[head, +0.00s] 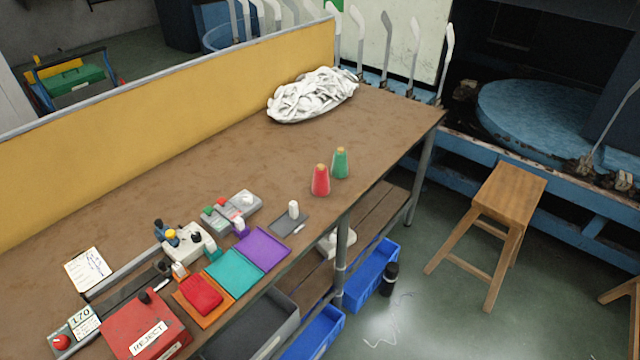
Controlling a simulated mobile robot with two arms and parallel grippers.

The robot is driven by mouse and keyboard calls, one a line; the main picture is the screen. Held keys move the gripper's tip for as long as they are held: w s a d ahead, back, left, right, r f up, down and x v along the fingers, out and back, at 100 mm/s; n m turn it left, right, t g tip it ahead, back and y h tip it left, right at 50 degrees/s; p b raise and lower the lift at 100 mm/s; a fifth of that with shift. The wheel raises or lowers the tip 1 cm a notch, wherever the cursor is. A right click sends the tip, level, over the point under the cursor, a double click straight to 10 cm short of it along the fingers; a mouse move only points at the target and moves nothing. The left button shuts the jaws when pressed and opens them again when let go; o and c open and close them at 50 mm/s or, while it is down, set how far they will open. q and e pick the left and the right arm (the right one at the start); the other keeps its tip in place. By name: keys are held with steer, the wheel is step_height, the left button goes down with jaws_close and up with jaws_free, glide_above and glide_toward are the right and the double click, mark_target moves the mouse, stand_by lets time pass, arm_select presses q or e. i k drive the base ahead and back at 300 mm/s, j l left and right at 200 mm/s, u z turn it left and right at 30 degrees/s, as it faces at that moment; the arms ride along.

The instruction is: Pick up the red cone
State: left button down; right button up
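The red cone (320,181) stands upright on the brown workbench (240,165), close to its front edge. It has a tan tip. A green cone (341,163) stands upright just behind it to the right, very close to it; I cannot tell whether they touch. Neither of my grippers shows in the head view.
A dark tray (278,226) with a white spool is left of the cones. Coloured mats, control boxes and a red reject box (145,328) fill the near left. A white sock pile (312,94) lies at the back. A wooden stool (508,190) stands right of the bench.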

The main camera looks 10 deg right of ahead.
mark_target(321, 187)
steer(key=i+j+u, duration=0.1)
steer(key=j+u, duration=0.15)
steer(key=u, duration=0.15)
steer(key=i+j+u, duration=0.15)
steer(key=u, duration=0.2)
